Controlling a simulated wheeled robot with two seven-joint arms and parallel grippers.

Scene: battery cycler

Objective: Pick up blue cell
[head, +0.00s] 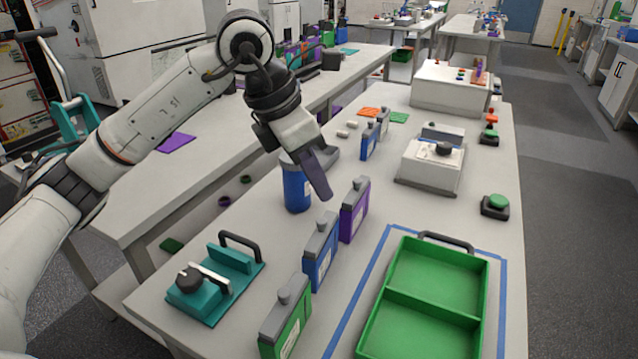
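A blue cell (320,252) with a grey top stands upright on the near bench, between a green cell (285,322) and a purple cell (354,208). More blue cells (370,140) stand farther back. My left gripper (318,182) reaches in from the left and points down, above and behind the blue cell in the row, and appears apart from it. Its fingers overlap in this view, so their opening is hidden. A blue container (296,188) stands behind the gripper, partly covered by it. My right gripper is not in view.
A green two-compartment tray (437,292) lies inside blue tape at the right. A teal fixture (215,285) with a black handle stands front left. A white device (430,165) and a green button (496,204) are farther back. Bare bench lies between them.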

